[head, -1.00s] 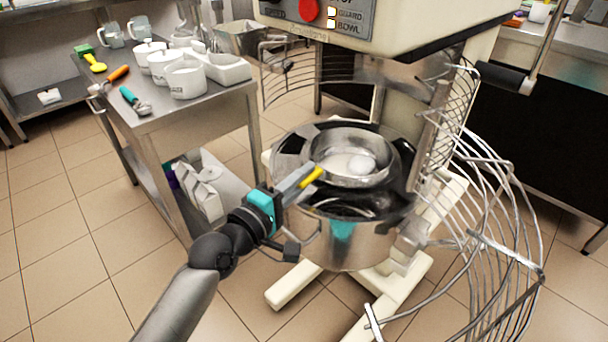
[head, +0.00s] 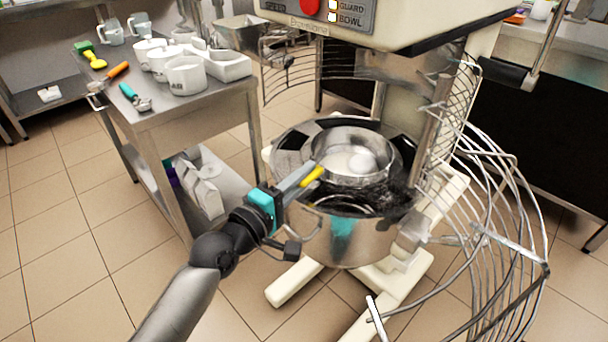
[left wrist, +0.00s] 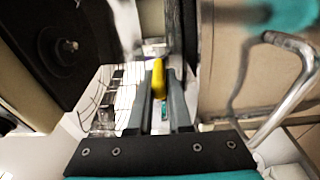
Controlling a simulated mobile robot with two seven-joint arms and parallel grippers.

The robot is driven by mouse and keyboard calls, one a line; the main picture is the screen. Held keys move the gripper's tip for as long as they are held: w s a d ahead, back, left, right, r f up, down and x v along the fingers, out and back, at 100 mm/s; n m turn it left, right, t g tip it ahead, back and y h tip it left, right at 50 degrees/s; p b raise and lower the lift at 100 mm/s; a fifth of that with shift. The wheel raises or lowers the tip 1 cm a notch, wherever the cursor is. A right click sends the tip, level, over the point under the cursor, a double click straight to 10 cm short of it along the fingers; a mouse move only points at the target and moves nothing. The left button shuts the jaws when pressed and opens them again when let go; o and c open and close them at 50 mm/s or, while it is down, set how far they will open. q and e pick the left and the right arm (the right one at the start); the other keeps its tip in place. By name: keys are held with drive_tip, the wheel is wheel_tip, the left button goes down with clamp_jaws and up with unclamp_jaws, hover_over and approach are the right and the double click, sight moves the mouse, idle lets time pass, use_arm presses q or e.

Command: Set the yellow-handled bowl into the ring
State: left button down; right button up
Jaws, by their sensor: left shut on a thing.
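The yellow-handled bowl (head: 384,183) is a small steel pan holding a white round lump. My left gripper (head: 304,182) is shut on its yellow handle (head: 313,176), which also shows between the fingers in the left wrist view (left wrist: 158,78). The bowl looks roughly level above the mouth of a large steel mixer bowl (head: 372,243). A dark, shiny ring-like band (head: 290,152) surrounds it, probably the ring. I cannot tell whether the small bowl touches the band or hangs above it. My right gripper is not in view.
The cream mixer head (head: 420,20) overhangs the bowl from behind. An open wire guard (head: 500,225) stands at the right. A steel cart (head: 190,122) at the left carries white tubs (head: 187,77) and coloured-handled scoops (head: 118,70). Floor is free at the lower left.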

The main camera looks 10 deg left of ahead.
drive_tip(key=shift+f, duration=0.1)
use_arm(q)
drive_tip(key=c, duration=0.8)
unclamp_jaws()
drive_tip(key=shift+o, duration=0.2)
drive_tip(key=shift+f, duration=0.3)
drive_tip(key=shift+s, duration=0.2)
drive_tip(key=p+v, duration=0.2)
drive_tip(key=v, duration=1.3)
drive_tip(key=shift+r, duration=0.2)
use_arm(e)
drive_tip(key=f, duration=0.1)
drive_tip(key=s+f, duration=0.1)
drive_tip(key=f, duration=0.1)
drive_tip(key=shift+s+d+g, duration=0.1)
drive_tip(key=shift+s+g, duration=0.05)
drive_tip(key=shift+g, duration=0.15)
use_arm(q)
drive_tip(key=shift+w, duration=0.1)
